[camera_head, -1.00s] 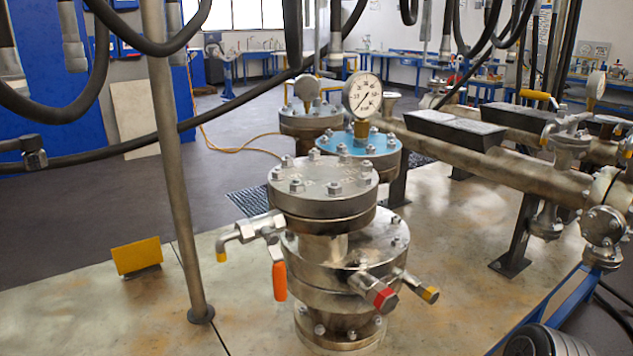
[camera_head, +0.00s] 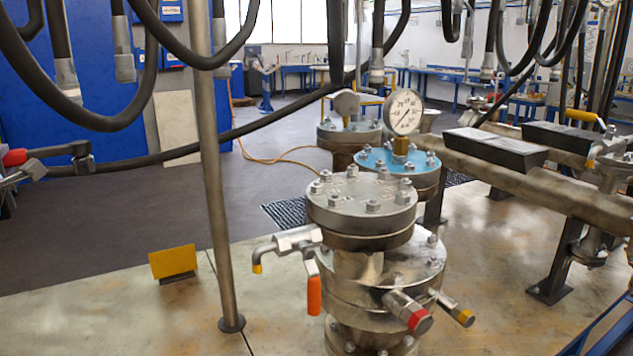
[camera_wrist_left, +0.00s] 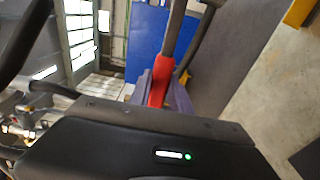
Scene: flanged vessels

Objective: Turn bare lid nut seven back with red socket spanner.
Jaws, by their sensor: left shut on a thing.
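The bare metal lid (camera_head: 345,202) tops the front flanged vessel (camera_head: 345,268), with several hex nuts around its rim. Which nut is number seven I cannot tell; the lid's markings are too small to read. My left gripper (camera_head: 15,173) is at the far left edge, well left of the lid. It is shut on the red socket spanner (camera_head: 14,157), whose dark shaft points right and ends in a socket. In the left wrist view the spanner's red handle (camera_wrist_left: 158,90) sits between the fingers, its grey shaft running up. My right gripper is not in view.
A blue-lidded vessel (camera_head: 378,160) with a dial gauge (camera_head: 403,112) stands close behind the bare lid. A steel post (camera_head: 212,180) and hanging black hoses lie between the spanner and the vessel. An orange-handled valve (camera_head: 314,295) and red-tipped stub (camera_head: 418,321) stick out below the lid.

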